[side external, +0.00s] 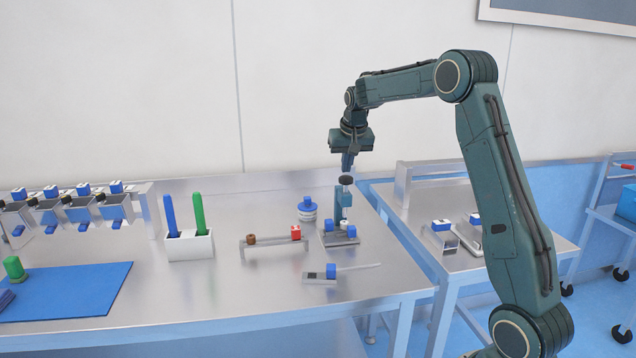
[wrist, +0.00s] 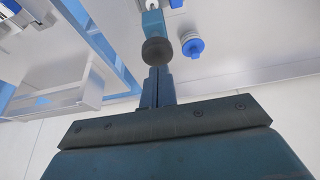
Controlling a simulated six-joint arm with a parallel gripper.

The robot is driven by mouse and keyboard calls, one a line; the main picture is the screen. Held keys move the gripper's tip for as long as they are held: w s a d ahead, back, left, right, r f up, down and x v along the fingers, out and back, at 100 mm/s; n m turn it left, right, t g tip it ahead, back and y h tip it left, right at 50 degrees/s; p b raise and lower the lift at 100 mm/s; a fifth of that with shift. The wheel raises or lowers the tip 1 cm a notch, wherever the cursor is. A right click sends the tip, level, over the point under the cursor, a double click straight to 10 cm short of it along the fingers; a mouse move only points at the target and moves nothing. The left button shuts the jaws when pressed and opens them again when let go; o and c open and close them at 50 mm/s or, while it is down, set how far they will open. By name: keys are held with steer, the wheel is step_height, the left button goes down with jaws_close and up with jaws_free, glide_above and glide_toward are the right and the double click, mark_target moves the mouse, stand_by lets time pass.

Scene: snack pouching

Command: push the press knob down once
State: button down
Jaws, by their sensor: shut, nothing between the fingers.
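The press knob (side external: 346,180) is a dark round ball on top of a small blue press (side external: 343,200) near the right end of the steel table. In the wrist view the knob (wrist: 157,51) shows just past my fingertips, with part of the blue press (wrist: 153,22) beyond it. My gripper (side external: 347,169) points straight down with its fingers together and empty, directly above the knob. In the wrist view my gripper (wrist: 159,70) overlaps the knob's near edge; I cannot tell whether they touch.
A blue-and-white round container (side external: 307,209) stands left of the press. A low rack (side external: 274,243) with a brown and a red piece is further left. A white holder (side external: 188,245) carries blue and green sticks. A flat tool with a blue block (side external: 331,271) lies in front.

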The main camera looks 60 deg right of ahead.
steer(key=shift+f, duration=1.3)
steer(key=shift+r, duration=3.55)
